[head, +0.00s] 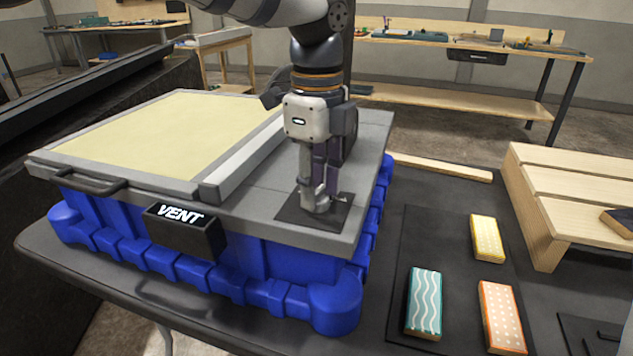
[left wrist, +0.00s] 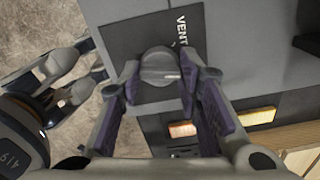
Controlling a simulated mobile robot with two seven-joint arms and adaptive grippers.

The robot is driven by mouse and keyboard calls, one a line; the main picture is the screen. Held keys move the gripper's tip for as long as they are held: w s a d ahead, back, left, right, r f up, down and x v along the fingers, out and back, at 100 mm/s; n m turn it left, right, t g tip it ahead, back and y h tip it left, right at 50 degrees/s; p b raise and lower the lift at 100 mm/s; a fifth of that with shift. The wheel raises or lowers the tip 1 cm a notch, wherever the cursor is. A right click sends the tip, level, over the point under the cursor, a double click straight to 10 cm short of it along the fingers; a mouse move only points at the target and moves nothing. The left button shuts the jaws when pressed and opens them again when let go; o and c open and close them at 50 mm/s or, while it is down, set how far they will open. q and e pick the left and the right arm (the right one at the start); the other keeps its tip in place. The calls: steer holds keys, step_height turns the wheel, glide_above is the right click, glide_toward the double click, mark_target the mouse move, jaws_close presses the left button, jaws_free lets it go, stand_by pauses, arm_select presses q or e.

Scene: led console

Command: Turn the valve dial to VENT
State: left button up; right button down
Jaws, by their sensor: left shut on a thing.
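The valve dial (left wrist: 160,66) is a grey round knob on a dark square plate (left wrist: 125,42), with the word VENT (left wrist: 182,26) printed beside it in the left wrist view. In the head view the plate (head: 337,213) lies on the console's grey top (head: 256,207). My left gripper (head: 318,200) points straight down and is shut on the dial, with a finger on each side (left wrist: 160,88). The dial's pointer direction is hard to tell. A black display box (head: 186,236) on the console's front reads VENT. My right gripper (left wrist: 93,68) appears over the floor, fingers apart and empty.
A pale yellow panel (head: 165,135) and a handle (head: 90,183) are left of the dial. Teal (head: 424,302), orange (head: 502,317) and yellow (head: 487,238) blocks lie on a dark mat to the right, near a wooden pallet (head: 560,190). Workbenches stand behind.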

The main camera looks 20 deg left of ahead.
mark_target(317, 190)
arm_select(q)
steer(key=n, duration=0.5)
steer(key=shift+n, duration=0.3)
steer(key=n, duration=0.5)
steer(key=shift+n, duration=0.3)
steer(key=o, duration=1.1)
steer(key=shift+o, duration=0.2)
step_height(317, 190, up, 12)
